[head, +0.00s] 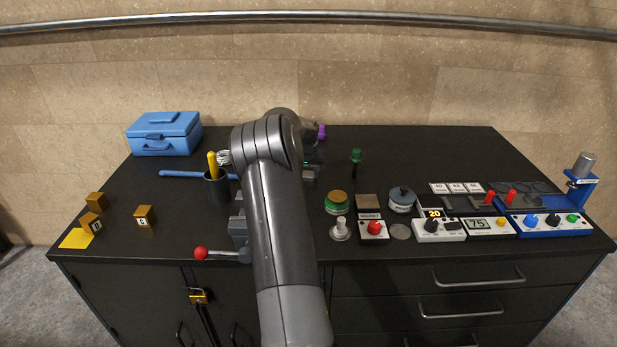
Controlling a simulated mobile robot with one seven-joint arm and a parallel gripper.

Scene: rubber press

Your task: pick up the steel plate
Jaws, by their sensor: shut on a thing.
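My arm reaches over the middle of the bench and bends down behind its own elbow. Only a small dark part of my gripper (312,162) shows to the right of the arm. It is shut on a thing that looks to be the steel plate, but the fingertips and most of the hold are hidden. A small grey flat piece shows just below it; I cannot tell whether this is the plate or part of a fixture.
A press with a red-knobbed lever (201,253) is partly behind my arm. A dark cup (216,189) with tools stands left of it. A blue toolbox (166,134) is at the back left. Several instruments and a blue gauge stand (545,223) fill the right front.

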